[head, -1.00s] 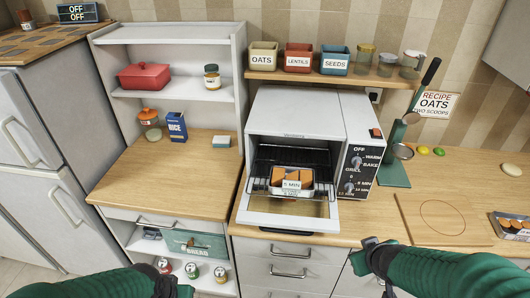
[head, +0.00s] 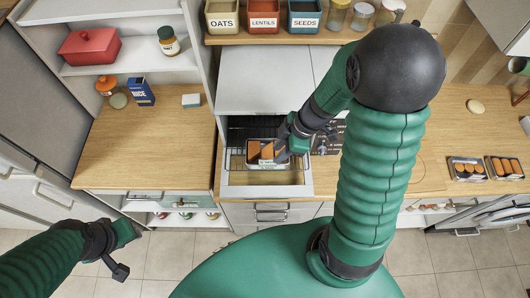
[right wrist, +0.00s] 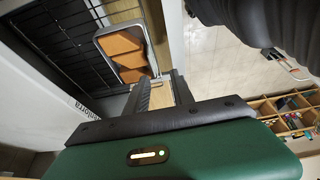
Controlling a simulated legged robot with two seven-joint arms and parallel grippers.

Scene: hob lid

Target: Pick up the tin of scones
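The tin of scones (head: 262,152), a pale metal tin with orange-brown wedges, sits on the wire rack at the mouth of the open toaster oven (head: 265,80). In the right wrist view the tin (right wrist: 124,52) lies just beyond the fingertips. My right gripper (head: 284,146) is at the tin's right side, reaching in from above. Its two fingers (right wrist: 160,85) are apart, with a gap between them; whether they touch the rim is unclear. My left gripper (head: 128,252) is open and empty, low in front of the drawers.
The lowered oven door (head: 265,190) lies under the front of the rack. Two tins of baked goods (head: 466,169) (head: 506,168) stand on the right counter. The left counter (head: 150,150) is mostly clear. A shelf of jars and boxes (head: 263,16) is behind the oven.

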